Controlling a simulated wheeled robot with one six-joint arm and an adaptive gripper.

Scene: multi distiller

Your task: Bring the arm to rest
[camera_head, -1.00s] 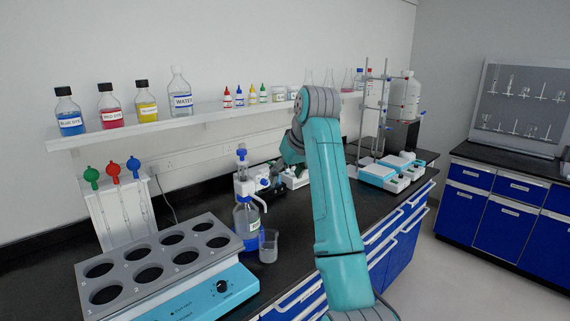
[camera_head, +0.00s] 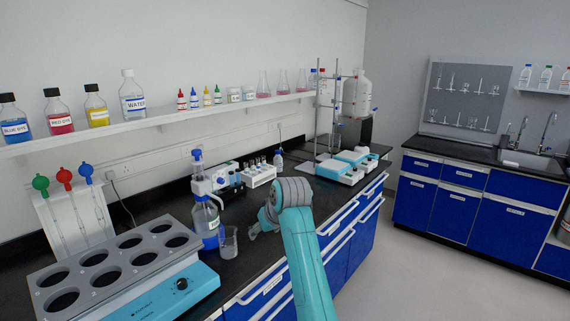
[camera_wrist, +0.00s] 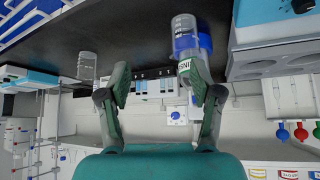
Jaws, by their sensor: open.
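My teal arm (camera_head: 305,260) rises from the bottom of the head view and bends at a grey joint above the bench's front edge. My gripper (camera_head: 256,229) points left, low over the bench and partly hidden behind that joint. In the wrist view my gripper (camera_wrist: 158,82) has its two dark green fingers spread wide with nothing held between them. A blue dispenser bottle (camera_head: 205,222) stands on the bench left of the gripper, with a glass beaker (camera_head: 229,242) between them. The bottle also shows behind the right finger in the wrist view (camera_wrist: 186,35).
A water bath (camera_head: 165,297) with several round holes stands at the front left. A white rack (camera_head: 262,176) of small bottles and hotplates (camera_head: 340,174) stand farther back. A shelf (camera_head: 170,120) of bottles runs above. The floor (camera_head: 410,280) to the right is clear.

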